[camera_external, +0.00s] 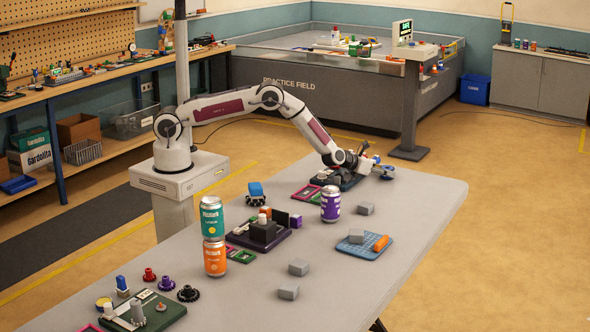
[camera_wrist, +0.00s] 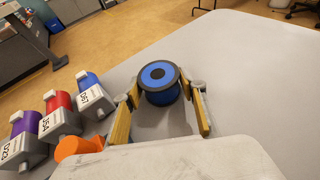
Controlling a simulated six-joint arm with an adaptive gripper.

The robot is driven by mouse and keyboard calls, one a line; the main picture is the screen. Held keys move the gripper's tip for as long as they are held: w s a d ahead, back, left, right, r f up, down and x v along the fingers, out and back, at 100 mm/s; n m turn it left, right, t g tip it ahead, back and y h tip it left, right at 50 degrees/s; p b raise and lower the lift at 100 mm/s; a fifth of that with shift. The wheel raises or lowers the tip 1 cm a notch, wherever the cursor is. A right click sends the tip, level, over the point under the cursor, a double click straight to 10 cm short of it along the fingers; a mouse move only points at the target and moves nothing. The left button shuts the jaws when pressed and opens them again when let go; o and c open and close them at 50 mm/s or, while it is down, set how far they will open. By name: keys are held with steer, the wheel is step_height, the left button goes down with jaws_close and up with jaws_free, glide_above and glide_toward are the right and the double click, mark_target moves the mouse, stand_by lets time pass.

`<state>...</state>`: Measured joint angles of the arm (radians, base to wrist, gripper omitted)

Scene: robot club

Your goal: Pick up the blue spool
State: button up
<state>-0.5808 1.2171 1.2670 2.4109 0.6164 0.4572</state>
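Labelled blue (camera_wrist: 93,97), red (camera_wrist: 60,118) and purple (camera_wrist: 22,140) parts stand left of my gripper, with an orange piece (camera_wrist: 78,147). The table to the right is clear. A purple can (camera_external: 330,204) and stacked cans (camera_external: 213,238) stand nearer the camera.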

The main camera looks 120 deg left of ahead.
mark_target(385, 168)
steer(key=c, duration=0.4)
steer(key=shift+r, duration=5.05)
